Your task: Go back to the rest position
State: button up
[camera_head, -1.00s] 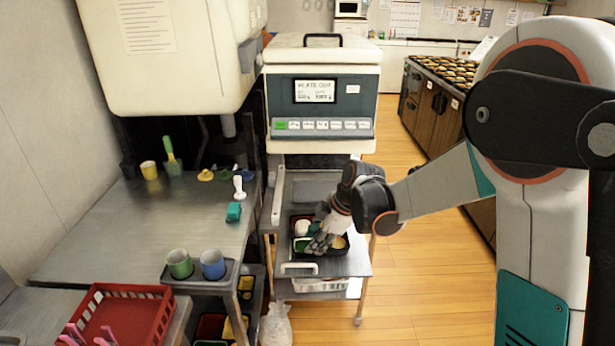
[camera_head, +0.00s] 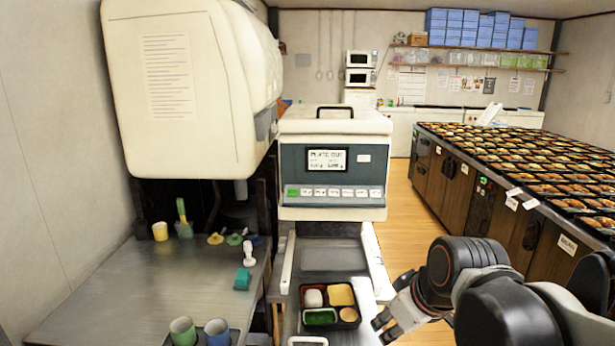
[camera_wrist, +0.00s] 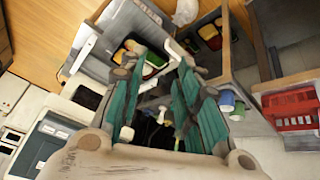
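My gripper (camera_head: 392,318) is to the right of the conveyor, beside the bento tray and apart from it. In the wrist view its teal fingers (camera_wrist: 160,90) stand apart with nothing held between them. The dark bento tray (camera_head: 334,327) lies on the conveyor in front of the machine. It holds a white item (camera_head: 313,298), a yellow item (camera_head: 341,295), a green item (camera_head: 320,317) and a small brown round item (camera_head: 348,314). My arm comes in from the lower right.
The sealing machine (camera_head: 333,210) stands behind the tray. A steel table (camera_head: 150,290) at left carries a green cup (camera_head: 183,331) and a blue cup (camera_head: 217,333). A long counter (camera_head: 470,180) full of bento trays stands at right. The floor between is clear.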

jog(key=s+d+m+t+h, duration=0.1)
jog(key=s+d+m, duration=0.3)
jog(key=s, duration=0.5)
jog(key=shift+s+d+m+t+h, duration=0.2)
jog(key=shift+m+t+h, duration=0.1)
jog(key=shift+m, duration=0.7)
